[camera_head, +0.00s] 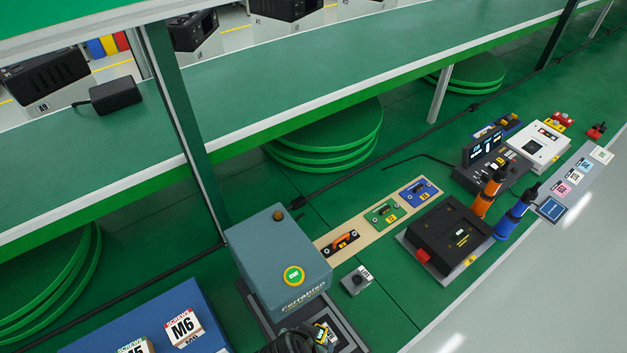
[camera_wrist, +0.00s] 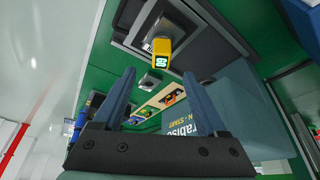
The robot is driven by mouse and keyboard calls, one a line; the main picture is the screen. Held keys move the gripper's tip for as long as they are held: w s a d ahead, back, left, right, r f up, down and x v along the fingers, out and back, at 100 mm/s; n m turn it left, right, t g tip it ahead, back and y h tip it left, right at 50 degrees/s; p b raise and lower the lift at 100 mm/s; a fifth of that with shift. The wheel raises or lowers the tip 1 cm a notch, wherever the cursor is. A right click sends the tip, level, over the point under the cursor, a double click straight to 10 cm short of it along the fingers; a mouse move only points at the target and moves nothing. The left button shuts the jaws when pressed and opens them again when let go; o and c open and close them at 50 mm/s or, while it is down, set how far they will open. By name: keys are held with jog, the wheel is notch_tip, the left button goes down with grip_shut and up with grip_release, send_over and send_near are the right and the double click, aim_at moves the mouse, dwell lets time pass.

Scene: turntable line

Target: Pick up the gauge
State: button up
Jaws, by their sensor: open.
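The gauge appears to be a small yellow device with a lit green display (camera_wrist: 161,47), seen in the wrist view at the dark grey base of a blue-grey machine. In the head view, a small yellow and white item (camera_head: 325,334), likely the same gauge, shows at the bottom edge, partly hidden by my dark arm end. My gripper (camera_wrist: 158,80) is open, with two blue fingers spread and nothing between them. The gauge lies beyond the fingertips, apart from them. The gripper's fingers cannot be made out in the head view.
The blue-grey machine (camera_head: 278,255) stands close beside my arm. A small grey knob block (camera_head: 356,281) sits right of it. Farther right are a wooden strip (camera_head: 340,230) with coloured fixtures and a black case (camera_head: 447,237). A green shelf (camera_head: 300,70) runs above, behind.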

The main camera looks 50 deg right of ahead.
aim_at(323, 337)
jog(key=shift+w+p+x, duration=0.2)
jog(key=shift+p+x, duration=0.3)
jog(key=shift+x, duration=4.8)
jog(key=shift+r, duration=0.1)
grip_shut()
